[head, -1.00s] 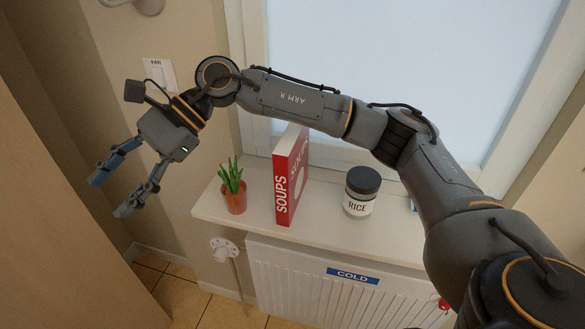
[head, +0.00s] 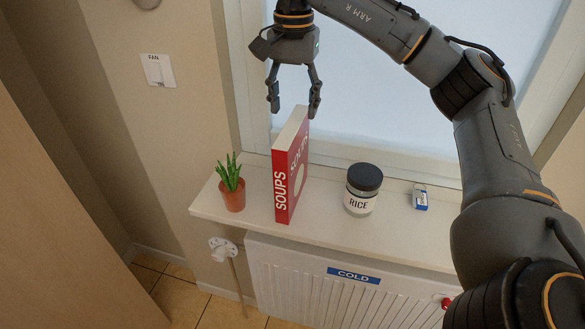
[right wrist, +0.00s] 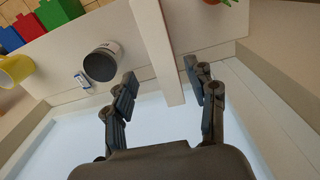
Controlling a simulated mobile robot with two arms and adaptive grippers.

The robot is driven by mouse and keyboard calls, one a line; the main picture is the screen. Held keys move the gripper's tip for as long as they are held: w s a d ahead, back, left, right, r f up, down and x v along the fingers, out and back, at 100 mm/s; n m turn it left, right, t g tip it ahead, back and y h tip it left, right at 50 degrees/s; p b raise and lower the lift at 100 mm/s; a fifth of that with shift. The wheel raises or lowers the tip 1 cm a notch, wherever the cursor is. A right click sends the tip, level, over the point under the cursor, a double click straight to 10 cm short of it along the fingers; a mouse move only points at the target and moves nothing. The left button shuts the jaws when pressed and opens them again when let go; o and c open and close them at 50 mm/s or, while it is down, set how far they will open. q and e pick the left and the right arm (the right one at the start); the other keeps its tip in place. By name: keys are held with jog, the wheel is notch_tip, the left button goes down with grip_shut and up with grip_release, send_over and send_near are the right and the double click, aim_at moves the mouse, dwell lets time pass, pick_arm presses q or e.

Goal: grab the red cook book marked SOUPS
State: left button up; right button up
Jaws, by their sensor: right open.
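The red cook book (head: 290,180) marked SOUPS stands upright on the white window sill, its red spine facing the room. My right gripper (head: 293,112) is open and empty, pointing down over the book's far upper end, near the window. In the right wrist view the book's pale top edge (right wrist: 156,40) runs between the two spread fingers of the right gripper (right wrist: 160,80), one finger on each side. I cannot tell how far the fingertips are above the book. My left gripper is not in view.
On the sill (head: 325,222), a potted plant (head: 232,190) stands left of the book. A RICE jar (head: 362,190) and a small blue-and-white item (head: 420,197) stand to its right. The right wrist view shows a yellow mug (right wrist: 15,70) and coloured blocks (right wrist: 30,27) farther along. A radiator (head: 330,295) hangs below.

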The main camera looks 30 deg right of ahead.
aim_at(293, 125)
jog(key=shift+s+f, duration=0.1)
jog(key=shift+f, duration=0.45)
jog(key=shift+f+p, duration=0.3)
jog(key=shift+p, duration=0.05)
jog(key=f+p, duration=0.1)
jog(key=f, duration=0.2)
jog(key=shift+w+d+f+p, duration=0.15)
jog(key=shift+w+f+p, duration=0.2)
jog(key=shift+w, duration=0.05)
jog(key=shift+f, duration=0.4)
jog(key=shift+c, duration=0.2)
grip_shut()
jog(key=shift+r, duration=0.1)
